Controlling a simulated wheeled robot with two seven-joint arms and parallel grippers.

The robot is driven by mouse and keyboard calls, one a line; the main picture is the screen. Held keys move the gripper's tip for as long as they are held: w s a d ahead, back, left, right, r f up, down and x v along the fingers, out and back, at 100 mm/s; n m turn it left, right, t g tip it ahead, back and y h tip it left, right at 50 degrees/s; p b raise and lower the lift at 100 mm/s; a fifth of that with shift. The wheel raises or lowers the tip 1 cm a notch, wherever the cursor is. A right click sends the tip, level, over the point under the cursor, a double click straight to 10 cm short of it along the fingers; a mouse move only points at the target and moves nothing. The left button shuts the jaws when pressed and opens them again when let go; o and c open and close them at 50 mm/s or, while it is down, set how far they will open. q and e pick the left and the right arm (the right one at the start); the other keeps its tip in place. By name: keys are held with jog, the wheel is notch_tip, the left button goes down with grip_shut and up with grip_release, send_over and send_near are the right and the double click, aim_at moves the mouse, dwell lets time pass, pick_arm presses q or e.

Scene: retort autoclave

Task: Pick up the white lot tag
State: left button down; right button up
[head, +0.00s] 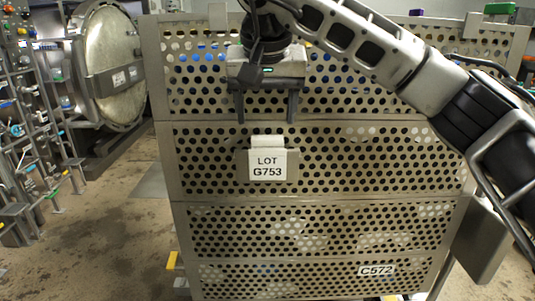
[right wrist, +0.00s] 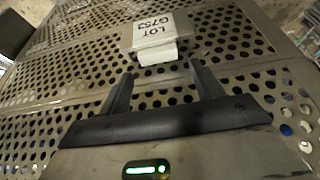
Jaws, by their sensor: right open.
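The white lot tag (head: 268,166) reads "LOT G753" and hangs on the front of a perforated metal basket (head: 340,197). It also shows in the right wrist view (right wrist: 154,32), upside down, with a pale tab at its top edge. My right gripper (head: 267,117) is open and empty, its two fingers pointing down just above the tag. In the right wrist view the gripper (right wrist: 158,78) has its fingers apart, short of the tag's tab, with the tag between and beyond the fingertips. My left gripper is in neither view.
The basket's perforated front fills the middle and carries a "C572" plate (head: 376,270) low down. A round autoclave door (head: 108,66) stands open at the left, beside pipes and valves (head: 30,125). The floor (head: 105,225) at the left front is clear.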

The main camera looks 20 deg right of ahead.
aim_at(267, 137)
jog(key=x, duration=0.8)
jog(key=shift+s+d, duration=0.1)
jog(key=shift+d, duration=0.05)
jog(key=c, duration=0.7)
